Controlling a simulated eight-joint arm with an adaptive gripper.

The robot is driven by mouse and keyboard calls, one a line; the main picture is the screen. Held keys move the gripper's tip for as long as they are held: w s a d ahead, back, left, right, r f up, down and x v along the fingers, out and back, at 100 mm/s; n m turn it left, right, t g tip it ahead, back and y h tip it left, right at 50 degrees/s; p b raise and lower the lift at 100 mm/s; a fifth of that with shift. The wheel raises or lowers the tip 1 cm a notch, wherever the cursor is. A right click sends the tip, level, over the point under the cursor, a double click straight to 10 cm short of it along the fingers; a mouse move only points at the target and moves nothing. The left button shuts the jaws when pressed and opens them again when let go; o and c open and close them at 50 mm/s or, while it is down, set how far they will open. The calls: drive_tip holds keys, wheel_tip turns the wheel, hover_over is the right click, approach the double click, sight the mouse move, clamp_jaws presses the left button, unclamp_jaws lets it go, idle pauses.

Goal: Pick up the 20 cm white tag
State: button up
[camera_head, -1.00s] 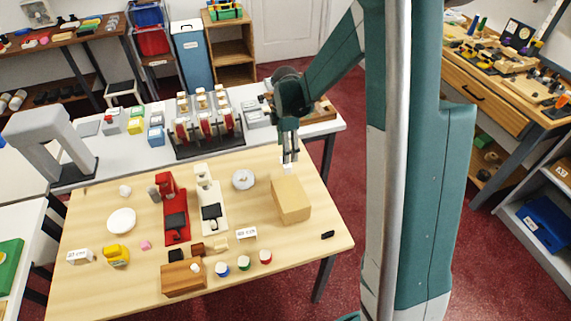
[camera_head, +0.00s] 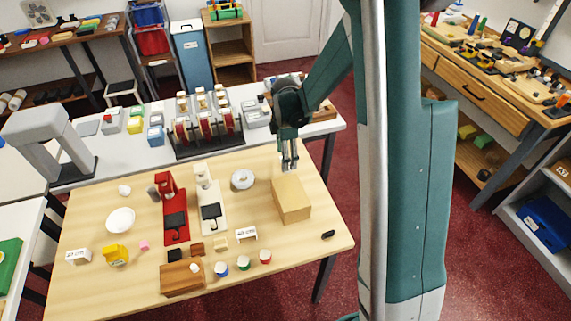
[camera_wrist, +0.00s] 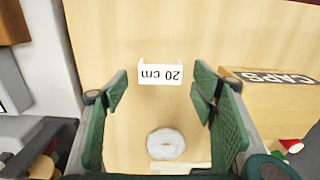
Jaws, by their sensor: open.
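The white 20 cm tag (camera_wrist: 160,74) stands on the wooden table in the wrist view, its printed text upside down. It lies between the lines of my two finger pads, near the fingertips. My gripper (camera_wrist: 161,90) is open and empty, with its green-padded fingers wide apart. In the head view my gripper (camera_head: 289,166) points down just behind the cardboard box, low over the table. The fingers largely hide the tag in that view, and I cannot tell the exact height gap.
The cardboard box (camera_head: 291,198) marked CAPS stands close to my gripper; it also shows in the wrist view (camera_wrist: 268,98). A white roll (camera_head: 243,179) lies nearby. Other white tags (camera_head: 246,234) stand farther forward. A spool rack (camera_head: 208,128) is behind on the grey counter.

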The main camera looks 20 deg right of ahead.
drive_tip(key=shift+a+f, duration=0.1)
drive_tip(key=shift+f, duration=1.6)
drive_tip(key=c, duration=0.8)
